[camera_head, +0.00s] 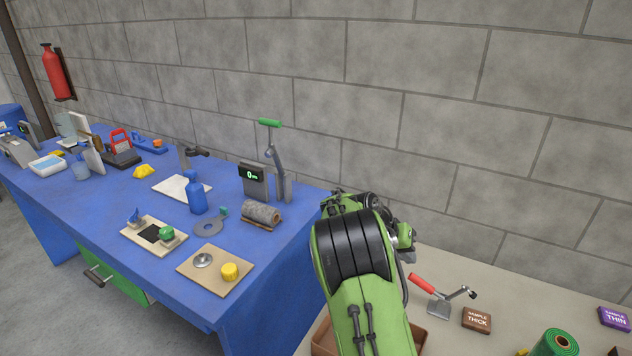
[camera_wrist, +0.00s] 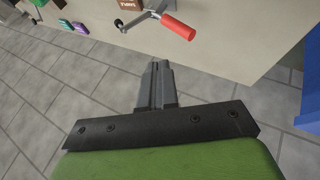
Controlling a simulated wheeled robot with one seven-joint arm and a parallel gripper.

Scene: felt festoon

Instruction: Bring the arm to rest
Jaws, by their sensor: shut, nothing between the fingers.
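My green and black arm rises at the centre right of the head view, in front of the beige table. In the wrist view my gripper (camera_wrist: 160,68) is shut with its fingers together and nothing between them. It hangs over the grey tiled floor, beside the beige table's edge. In the head view my own arm hides the gripper's fingers.
The blue workbench (camera_head: 285,262) at left holds a display device (camera_head: 254,182), a blue bottle (camera_head: 196,192) and boards. The beige table (camera_head: 452,335) at right holds a red-handled tool (camera_head: 424,283), sample boxes (camera_head: 477,320) and a green roll (camera_head: 556,343). A block wall stands behind.

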